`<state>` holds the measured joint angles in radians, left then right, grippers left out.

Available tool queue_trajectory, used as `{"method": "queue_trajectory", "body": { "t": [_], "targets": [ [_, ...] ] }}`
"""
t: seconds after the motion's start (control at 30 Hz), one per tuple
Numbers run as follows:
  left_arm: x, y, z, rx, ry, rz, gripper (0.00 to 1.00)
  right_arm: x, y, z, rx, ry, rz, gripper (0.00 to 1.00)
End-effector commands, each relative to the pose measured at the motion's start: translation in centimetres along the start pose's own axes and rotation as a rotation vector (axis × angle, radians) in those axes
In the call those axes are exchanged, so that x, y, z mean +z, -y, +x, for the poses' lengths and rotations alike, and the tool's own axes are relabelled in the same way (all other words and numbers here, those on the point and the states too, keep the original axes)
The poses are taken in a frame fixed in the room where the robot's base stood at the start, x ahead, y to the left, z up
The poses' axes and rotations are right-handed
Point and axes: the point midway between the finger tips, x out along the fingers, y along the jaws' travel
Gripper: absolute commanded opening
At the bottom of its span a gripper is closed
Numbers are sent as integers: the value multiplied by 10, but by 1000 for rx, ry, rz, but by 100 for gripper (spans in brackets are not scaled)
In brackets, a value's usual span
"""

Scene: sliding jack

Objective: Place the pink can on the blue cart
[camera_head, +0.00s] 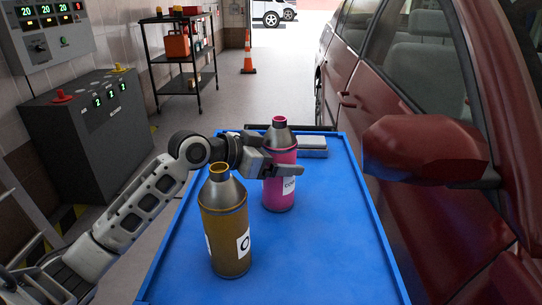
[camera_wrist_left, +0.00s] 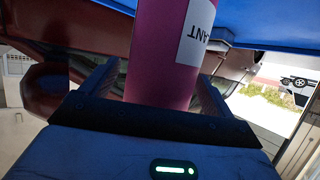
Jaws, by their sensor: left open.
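The pink can (camera_head: 279,194), with a grey cone top and a white label, stands upright on the blue cart (camera_head: 330,250), towards its far half. My left gripper (camera_head: 284,166) reaches in from the left at the can's upper body, one finger passing in front of it. In the left wrist view the pink can (camera_wrist_left: 160,60) lies between the two spread fingers, with the gripper open around it. Whether a finger touches it, I cannot tell. The can's far side is hidden. My right gripper is not in view.
A yellow-brown can (camera_head: 228,230) stands on the cart nearer to me, close to my left arm. A small grey-and-blue box (camera_head: 309,144) is at the cart's far end. A red car (camera_head: 425,150) with its mirror borders the right side. The cart's right front is clear.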

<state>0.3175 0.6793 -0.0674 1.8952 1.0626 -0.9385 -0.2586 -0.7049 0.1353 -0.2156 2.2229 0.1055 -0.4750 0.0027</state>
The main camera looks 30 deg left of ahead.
Motion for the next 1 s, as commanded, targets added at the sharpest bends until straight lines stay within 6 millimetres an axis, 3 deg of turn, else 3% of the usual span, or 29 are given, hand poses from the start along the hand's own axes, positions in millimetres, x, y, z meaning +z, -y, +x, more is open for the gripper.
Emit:
{"method": "queue_trajectory", "body": {
  "t": [0.17, 0.6, 0.8, 1.0],
  "targets": [
    [-1, 1, -17, -3, 0, 1, 88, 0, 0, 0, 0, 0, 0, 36],
    [-1, 0, -104, -1, 1, -1, 88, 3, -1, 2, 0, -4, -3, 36],
    [-2, 0, -119, 0, -1, 1, 88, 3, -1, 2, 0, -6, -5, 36],
    [-2, 0, -121, 0, -1, 1, 88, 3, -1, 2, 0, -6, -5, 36]
  ]
}}
